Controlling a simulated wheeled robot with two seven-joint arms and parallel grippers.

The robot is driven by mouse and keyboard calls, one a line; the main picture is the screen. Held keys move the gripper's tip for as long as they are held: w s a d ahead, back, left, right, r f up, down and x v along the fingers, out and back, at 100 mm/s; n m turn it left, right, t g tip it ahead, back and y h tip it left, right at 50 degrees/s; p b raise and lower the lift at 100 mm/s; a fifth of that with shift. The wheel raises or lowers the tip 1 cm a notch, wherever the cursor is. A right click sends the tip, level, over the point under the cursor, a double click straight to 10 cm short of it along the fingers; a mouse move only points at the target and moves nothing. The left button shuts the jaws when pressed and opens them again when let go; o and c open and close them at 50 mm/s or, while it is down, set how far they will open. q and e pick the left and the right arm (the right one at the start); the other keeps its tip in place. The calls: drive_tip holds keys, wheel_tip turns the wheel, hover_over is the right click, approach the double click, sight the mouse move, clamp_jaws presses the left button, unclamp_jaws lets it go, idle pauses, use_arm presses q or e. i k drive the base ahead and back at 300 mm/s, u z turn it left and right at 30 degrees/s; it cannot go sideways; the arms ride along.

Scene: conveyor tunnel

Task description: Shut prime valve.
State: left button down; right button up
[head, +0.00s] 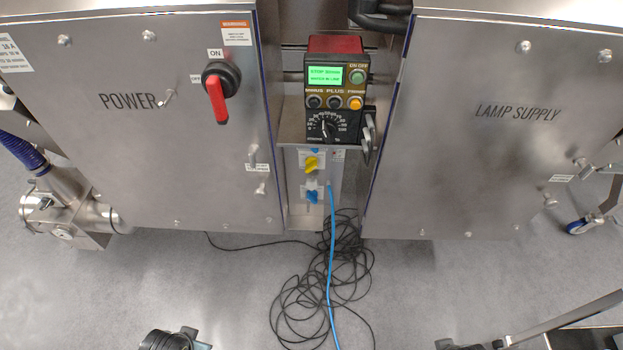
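A small panel between two steel cabinets carries a yellow valve handle (311,165) and, below it, a blue valve handle (312,196). Their labels are too small to read, so I cannot tell which is the prime valve or how it is set. A blue hose (331,250) runs down from beside the blue handle. The end of my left arm, with its gripper (185,341), shows at the bottom edge, left of centre. My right gripper (472,345) shows at the bottom edge, right of centre. Both are cut off by the frame, well short of the handles.
A control box (335,88) with a green display, buttons and a dial sits above the valves. The POWER cabinet (150,150) has a red switch handle (217,100). The LAMP SUPPLY cabinet (490,150) stands at right. Black cable (320,290) lies coiled on the grey floor.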

sight(312, 162)
drive_tip(key=u, duration=0.55)
drive_tip(key=k, duration=1.3)
drive_tip(key=z, duration=0.35)
drive_tip(key=i, duration=0.75)
drive_tip(key=z, duration=0.55)
drive_tip(key=i, duration=0.95)
drive_tip(key=u, duration=0.4)
